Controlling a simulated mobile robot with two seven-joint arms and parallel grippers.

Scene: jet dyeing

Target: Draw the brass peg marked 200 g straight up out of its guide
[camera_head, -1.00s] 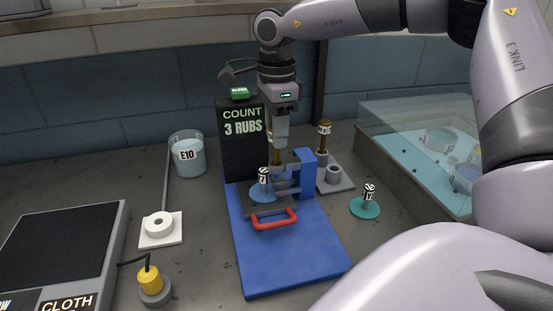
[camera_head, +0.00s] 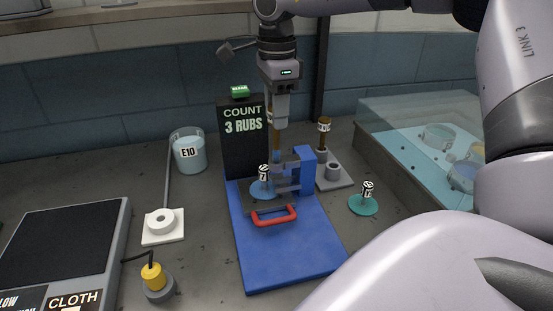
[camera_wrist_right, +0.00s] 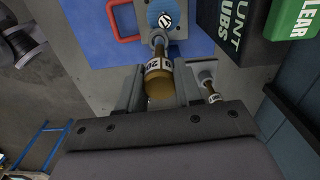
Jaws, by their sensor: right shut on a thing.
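The brass peg (camera_head: 276,142) stands upright below my right gripper (camera_head: 275,124). In the right wrist view the peg (camera_wrist_right: 158,88) shows a brass head and a white label with part of "200" readable, between the two fingers (camera_wrist_right: 158,90). My right gripper is shut on it. The grey guide (camera_head: 288,180) on the blue bracket (camera_head: 305,165) lies directly under the peg. I cannot tell whether the peg's lower end is clear of the guide. My left gripper is out of view.
A second brass peg (camera_head: 324,132) stands in a grey holder (camera_head: 341,181) to the right. A blue base (camera_head: 290,255) with a red handle (camera_head: 275,214) lies in front. The count display (camera_head: 240,150) is close behind left. A glass tank (camera_head: 410,125) stands at right.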

